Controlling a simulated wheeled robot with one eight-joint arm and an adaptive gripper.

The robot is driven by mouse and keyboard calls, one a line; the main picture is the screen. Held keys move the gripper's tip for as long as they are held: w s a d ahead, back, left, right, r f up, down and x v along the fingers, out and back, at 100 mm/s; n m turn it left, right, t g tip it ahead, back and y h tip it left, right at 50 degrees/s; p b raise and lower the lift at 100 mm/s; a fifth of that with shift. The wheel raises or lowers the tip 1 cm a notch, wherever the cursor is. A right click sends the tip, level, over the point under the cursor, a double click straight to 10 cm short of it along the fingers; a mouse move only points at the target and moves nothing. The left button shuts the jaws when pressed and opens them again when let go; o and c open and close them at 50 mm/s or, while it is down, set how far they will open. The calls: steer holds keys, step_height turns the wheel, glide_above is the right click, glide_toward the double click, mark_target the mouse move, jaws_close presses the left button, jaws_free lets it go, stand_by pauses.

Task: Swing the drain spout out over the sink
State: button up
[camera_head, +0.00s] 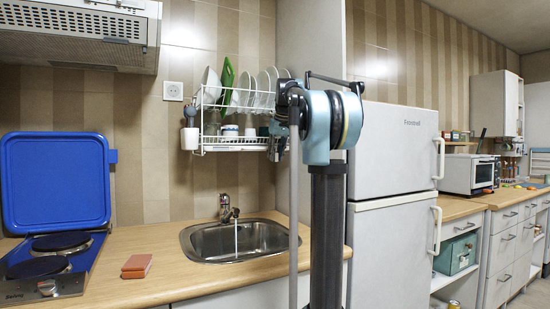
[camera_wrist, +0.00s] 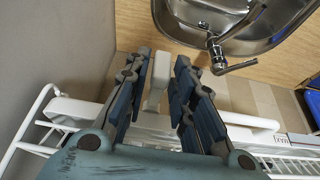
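The white dish rack (camera_head: 235,140) hangs on the wall above the sink (camera_head: 215,250), and its lower right end meets my gripper (camera_head: 277,145). In the wrist view my gripper (camera_wrist: 162,62) has its two dark finger pads apart. A white bar, which looks like the drain spout (camera_wrist: 158,75), stands between them, with a narrow gap showing on at least the right side. It joins the white tray (camera_wrist: 245,120) below it in that view. The sink (camera_wrist: 185,35) shows beyond the fingertips. In the head view I cannot make out the spout.
The tap (camera_head: 228,210) stands at the sink's back edge, with a thin stream below it; it also shows in the wrist view (camera_wrist: 218,55). Plates and cups fill the rack. An orange sponge (camera_head: 137,265) lies on the counter left of the sink. The fridge (camera_head: 395,150) stands at right.

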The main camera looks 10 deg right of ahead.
steer(key=v, duration=1.2)
steer(key=shift+d, duration=0.1)
